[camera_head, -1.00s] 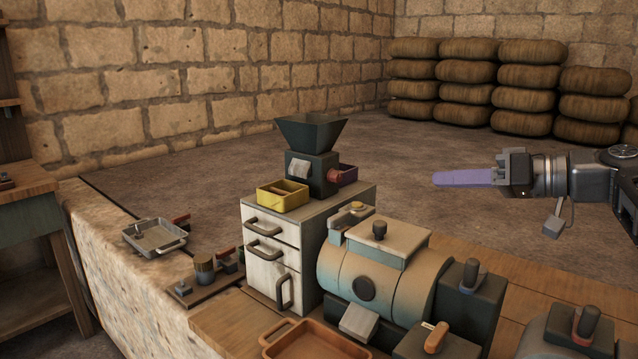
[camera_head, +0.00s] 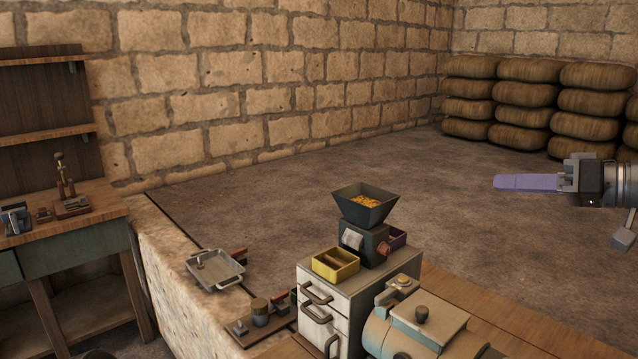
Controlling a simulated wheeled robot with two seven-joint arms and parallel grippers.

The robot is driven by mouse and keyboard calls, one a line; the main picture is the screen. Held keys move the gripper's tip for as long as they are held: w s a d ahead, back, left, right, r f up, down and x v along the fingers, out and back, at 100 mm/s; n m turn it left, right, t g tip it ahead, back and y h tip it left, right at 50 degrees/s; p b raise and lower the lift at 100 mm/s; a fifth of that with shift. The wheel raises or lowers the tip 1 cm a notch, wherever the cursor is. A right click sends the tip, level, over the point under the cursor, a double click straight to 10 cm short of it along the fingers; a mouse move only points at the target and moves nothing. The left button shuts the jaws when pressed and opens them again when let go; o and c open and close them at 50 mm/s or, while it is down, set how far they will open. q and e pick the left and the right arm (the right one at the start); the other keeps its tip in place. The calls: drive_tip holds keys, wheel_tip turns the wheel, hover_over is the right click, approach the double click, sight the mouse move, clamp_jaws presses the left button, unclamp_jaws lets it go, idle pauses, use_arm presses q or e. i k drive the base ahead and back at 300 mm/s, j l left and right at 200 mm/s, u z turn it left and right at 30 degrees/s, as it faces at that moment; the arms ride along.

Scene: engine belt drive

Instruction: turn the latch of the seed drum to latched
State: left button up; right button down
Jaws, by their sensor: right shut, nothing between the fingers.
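A rounded teal and cream drum (camera_head: 382,332) with a flat lid (camera_head: 432,318) and a dark knob stands at the bottom, cut off by the picture's lower edge. It looks like the seed drum. A small part with a yellowish knob (camera_head: 403,281) sits at its back left; I cannot tell whether this is the latch or how it is turned. My right gripper (camera_head: 499,182) is at the right, its purple fingers closed together and pointing left. It is empty, in the air, well apart from the drum. My left gripper is not in view.
A white drawer cabinet (camera_head: 318,297) beside the drum carries a yellow box (camera_head: 335,263) and a dark hopper (camera_head: 365,205) with orange grain. A metal tray (camera_head: 215,270) lies on the stone ledge. A workbench (camera_head: 75,222) stands left; stacked sacks (camera_head: 525,100) are at the back.

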sight(384, 298)
drive_tip(key=k+j, duration=0.7)
drive_tip(key=k, duration=0.2)
